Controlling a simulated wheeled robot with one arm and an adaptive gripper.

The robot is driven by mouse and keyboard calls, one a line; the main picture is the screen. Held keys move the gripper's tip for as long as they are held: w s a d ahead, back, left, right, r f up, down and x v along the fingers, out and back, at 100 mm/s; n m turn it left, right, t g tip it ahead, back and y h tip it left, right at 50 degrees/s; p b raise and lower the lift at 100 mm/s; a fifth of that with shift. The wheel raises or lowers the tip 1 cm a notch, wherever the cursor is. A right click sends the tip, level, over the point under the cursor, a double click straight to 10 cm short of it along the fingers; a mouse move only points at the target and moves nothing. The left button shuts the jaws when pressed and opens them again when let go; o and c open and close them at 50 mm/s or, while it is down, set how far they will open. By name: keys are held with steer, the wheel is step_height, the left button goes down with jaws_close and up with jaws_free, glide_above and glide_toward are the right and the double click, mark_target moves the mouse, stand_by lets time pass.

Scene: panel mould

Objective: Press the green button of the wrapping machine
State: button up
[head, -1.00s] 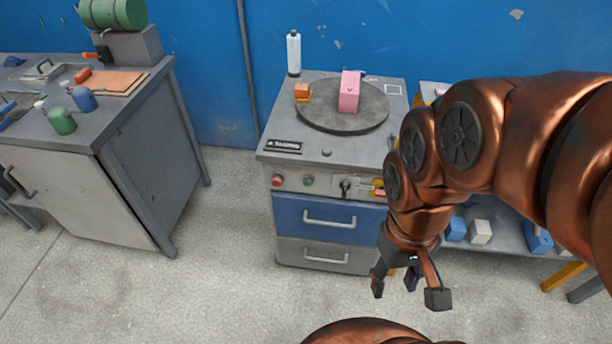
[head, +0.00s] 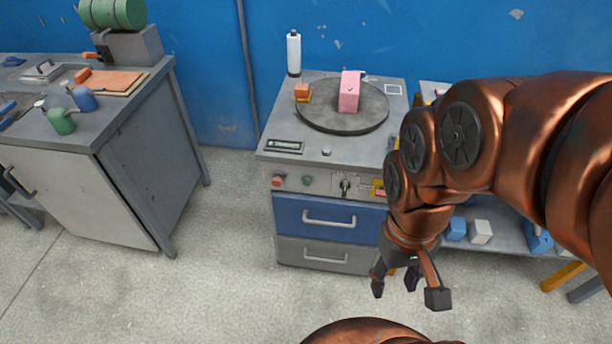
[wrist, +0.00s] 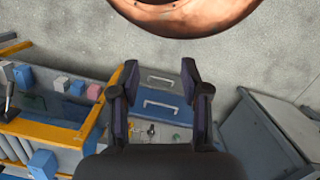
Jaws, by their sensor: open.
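The wrapping machine (head: 290,235) stands in the middle of the head view, with a blue drawer over a grey drawer. Its green button (head: 307,181) is on the front panel, just right of a red button (head: 277,181). On its top is a round turntable (head: 375,112) carrying a pink block (head: 349,92). My gripper (head: 394,288) is open and empty, pointing down in front of the machine, low and right of the green button. In the wrist view the gripper (wrist: 160,75) shows its two fingers apart, with the blue drawer (wrist: 160,103) beyond them.
A grey cabinet (head: 75,195) with cups and tools stands at left, with a floor gap before the machine. At right a low shelf with yellow legs holds blue and white blocks (head: 481,231). An orange block (head: 302,91) and white bottle (head: 294,54) stand on the machine.

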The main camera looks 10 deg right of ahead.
stand_by(0.4)
jaws_close()
stand_by(1.4)
